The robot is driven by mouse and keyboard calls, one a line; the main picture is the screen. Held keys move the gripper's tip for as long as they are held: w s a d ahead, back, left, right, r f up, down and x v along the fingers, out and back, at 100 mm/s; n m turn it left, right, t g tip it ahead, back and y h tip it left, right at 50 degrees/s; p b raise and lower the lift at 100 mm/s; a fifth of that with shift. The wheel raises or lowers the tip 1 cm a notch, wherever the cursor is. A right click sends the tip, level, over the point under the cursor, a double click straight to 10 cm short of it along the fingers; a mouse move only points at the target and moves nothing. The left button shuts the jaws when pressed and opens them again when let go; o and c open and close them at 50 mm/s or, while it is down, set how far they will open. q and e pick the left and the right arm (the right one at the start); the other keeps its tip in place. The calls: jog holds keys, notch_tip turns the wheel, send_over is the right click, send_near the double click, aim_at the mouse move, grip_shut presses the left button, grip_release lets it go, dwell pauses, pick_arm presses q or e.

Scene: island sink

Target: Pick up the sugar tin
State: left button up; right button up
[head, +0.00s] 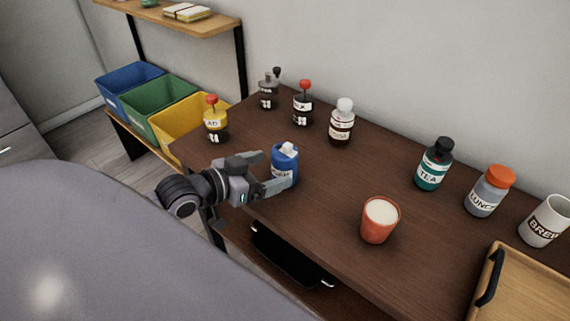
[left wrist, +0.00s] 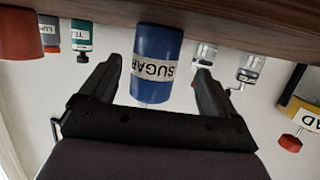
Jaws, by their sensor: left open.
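The sugar tin (head: 284,164) is a blue cylinder with a white label and a white top, standing upright near the table's front edge in the head view. In the left wrist view, which is upside down, the tin (left wrist: 157,52) reads SUGAR and lies centred ahead of the fingers. My left gripper (head: 271,173) is open, with a finger on either side of the tin in the head view. In the left wrist view my left gripper (left wrist: 156,75) shows a gap between each finger and the tin. My right gripper is not in view.
A red cup (head: 379,221) stands to the right, then a TEA bottle (head: 433,165), a LUNGO bottle (head: 488,192), a BREW mug (head: 545,222) and a wooden tray (head: 530,290).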

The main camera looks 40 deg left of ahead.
aim_at(274, 168)
pick_arm(q)
jog(key=w, duration=0.1)
jog(key=w+d, duration=0.1)
jog(key=shift+w+d+f, duration=0.2)
jog(key=shift+w, duration=0.2)
jog(key=shift+x, duration=0.8)
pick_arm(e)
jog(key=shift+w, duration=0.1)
pick_arm(q)
jog(key=shift+c, duration=0.4)
jog(key=c, duration=1.1)
jog(key=shift+o, duration=0.2)
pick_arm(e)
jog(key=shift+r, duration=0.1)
